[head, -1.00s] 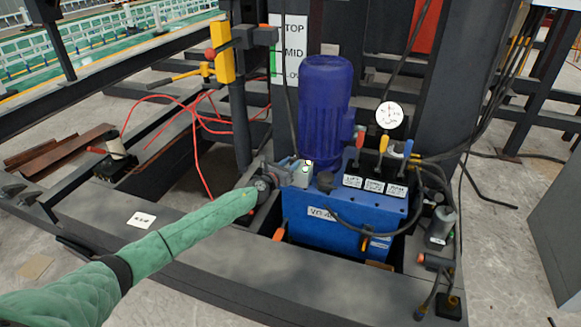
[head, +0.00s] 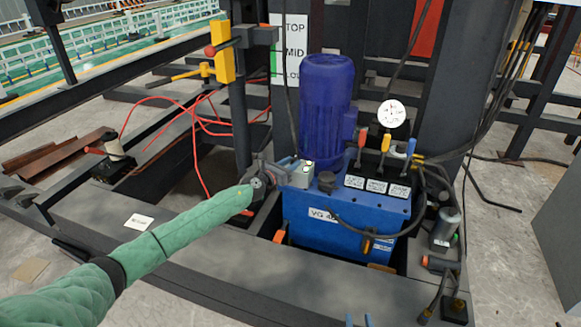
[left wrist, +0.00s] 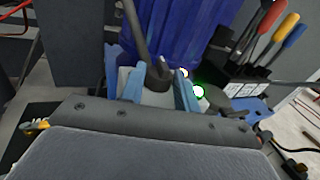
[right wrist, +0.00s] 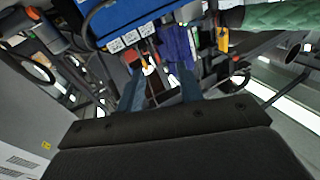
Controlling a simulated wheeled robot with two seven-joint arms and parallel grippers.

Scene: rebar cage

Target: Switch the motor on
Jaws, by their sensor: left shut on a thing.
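The blue motor (head: 327,115) stands upright on the blue power unit tank (head: 325,222). A small grey switch box (head: 301,174) with lit spots sits at the motor's lower left. My left gripper (head: 287,168) is at this box. In the left wrist view, its blue fingers (left wrist: 160,88) are on either side of a dark knob (left wrist: 157,74) on the light grey box, with a lit green-white spot (left wrist: 198,91) just right of them. The knob's setting is unclear. My right gripper's fingertips (head: 358,321) show at the bottom edge; in its wrist view the fingers (right wrist: 161,88) are apart and empty.
Three levers with red, yellow and blue handles (head: 385,145) and a round gauge (head: 390,113) stand right of the motor. Red hoses (head: 200,130) lie to the left. A yellow block (head: 222,52) is on a post. Dark steel beams surround the unit.

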